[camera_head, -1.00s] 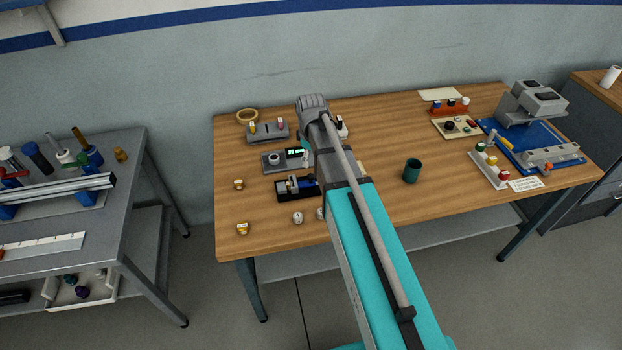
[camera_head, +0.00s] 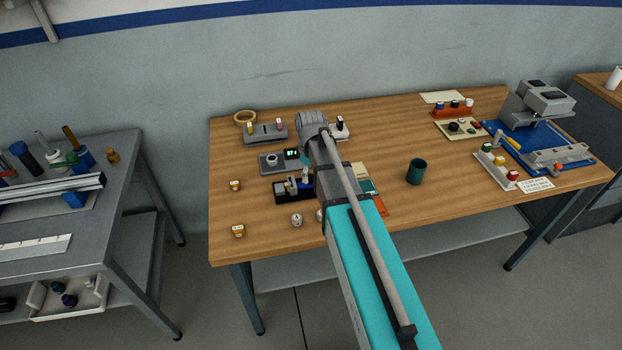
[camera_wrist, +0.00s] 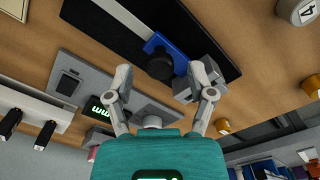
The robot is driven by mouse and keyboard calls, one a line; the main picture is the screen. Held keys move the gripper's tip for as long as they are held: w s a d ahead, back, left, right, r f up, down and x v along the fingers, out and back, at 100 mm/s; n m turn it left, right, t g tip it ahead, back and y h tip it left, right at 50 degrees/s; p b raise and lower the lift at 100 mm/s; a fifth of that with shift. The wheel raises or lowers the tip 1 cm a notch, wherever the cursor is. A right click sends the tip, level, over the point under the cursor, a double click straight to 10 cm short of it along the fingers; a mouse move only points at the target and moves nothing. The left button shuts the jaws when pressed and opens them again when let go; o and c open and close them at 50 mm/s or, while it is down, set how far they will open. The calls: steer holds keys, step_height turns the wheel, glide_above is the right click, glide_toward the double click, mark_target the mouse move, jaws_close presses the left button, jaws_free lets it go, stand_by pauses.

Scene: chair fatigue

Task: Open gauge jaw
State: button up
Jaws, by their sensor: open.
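The gauge (camera_head: 294,190) is a black base on the wooden table, left of my arm in the head view. In the wrist view its dark base (camera_wrist: 105,25) carries a pale strip, a blue jaw piece (camera_wrist: 163,43), a round black knob (camera_wrist: 160,66) and grey blocks (camera_wrist: 200,78). My gripper (camera_wrist: 164,80) is open, its two fingers apart. The knob lies between the fingertips in the picture, and the right fingertip overlaps the grey blocks. I cannot tell whether either finger touches. My arm hides most of the gripper in the head view.
A grey unit with a lit green display (camera_head: 291,154) stands behind the gauge. Small white (camera_head: 297,220) and yellow (camera_head: 238,230) pieces lie in front and left. A green cup (camera_head: 416,172) stands right of my arm; bare table surrounds it.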

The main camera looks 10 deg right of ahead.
steer(key=shift+f, duration=0.35)
jaws_close()
stand_by(0.3)
